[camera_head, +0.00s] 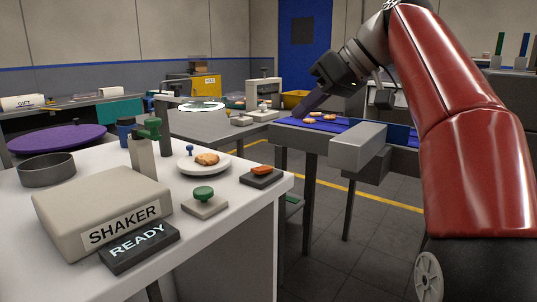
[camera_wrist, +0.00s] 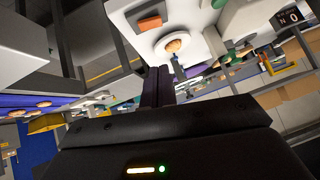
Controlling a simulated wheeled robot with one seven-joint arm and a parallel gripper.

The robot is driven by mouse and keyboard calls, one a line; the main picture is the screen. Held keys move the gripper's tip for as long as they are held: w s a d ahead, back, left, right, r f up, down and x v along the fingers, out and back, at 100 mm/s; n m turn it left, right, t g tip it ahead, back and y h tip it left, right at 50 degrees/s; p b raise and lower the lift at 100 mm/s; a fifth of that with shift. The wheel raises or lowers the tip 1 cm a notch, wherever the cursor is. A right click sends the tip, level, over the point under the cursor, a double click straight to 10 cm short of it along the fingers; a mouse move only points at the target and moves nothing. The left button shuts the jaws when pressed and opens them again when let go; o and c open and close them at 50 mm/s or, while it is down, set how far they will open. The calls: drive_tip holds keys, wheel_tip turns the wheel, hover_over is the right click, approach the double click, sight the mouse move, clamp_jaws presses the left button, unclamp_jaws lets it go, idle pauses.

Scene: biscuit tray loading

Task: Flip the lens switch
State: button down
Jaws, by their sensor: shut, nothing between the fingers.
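No switch in view bears a readable lens label. A small orange rocker-like part (camera_head: 262,169) sits on a dark base at the right corner of the white table; it also shows at the top of the wrist view (camera_wrist: 150,23). Beside it, a green knob (camera_head: 204,192) stands on a pale square base; whether either is the lens switch I cannot tell. My gripper (camera_head: 300,112) is over the blue conveyor, well behind and right of the white table. In the wrist view its dark fingers (camera_wrist: 158,86) are together, with nothing between them.
The white table (camera_head: 235,215) holds a SHAKER box (camera_head: 100,205), a READY sign (camera_head: 140,248), a plate with a biscuit (camera_head: 207,159) and a dark ring (camera_head: 47,170). The blue conveyor (camera_head: 345,128) carries several biscuits. Open floor (camera_head: 330,250) lies between table and conveyor.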

idle(0.3)
hover_over(260, 169)
drive_tip(key=d, duration=0.3)
drive_tip(key=f, duration=0.6)
drive_tip(key=shift+s+a+f, duration=0.25)
drive_tip(key=f, duration=0.3)
drive_tip(key=shift+s+a+f+b, duration=0.1)
drive_tip(key=shift+a+f+b, duration=0.1)
drive_tip(key=shift+a+b, duration=0.15)
drive_tip(key=shift+f, duration=0.45)
drive_tip(key=shift+s+a+f+t+b, duration=0.15)
drive_tip(key=shift+f+b, duration=0.15)
drive_tip(key=shift+b, duration=0.25)
drive_tip(key=shift+s+f+t+b, duration=0.15)
drive_tip(key=shift+f+b, duration=0.1)
drive_tip(key=shift+b, duration=0.3)
drive_tip(key=shift+r+n+h, duration=0.25)
drive_tip(key=shift+n+h, duration=0.05)
drive_tip(key=shift+w, duration=0.1)
drive_tip(key=shift+p, duration=0.3)
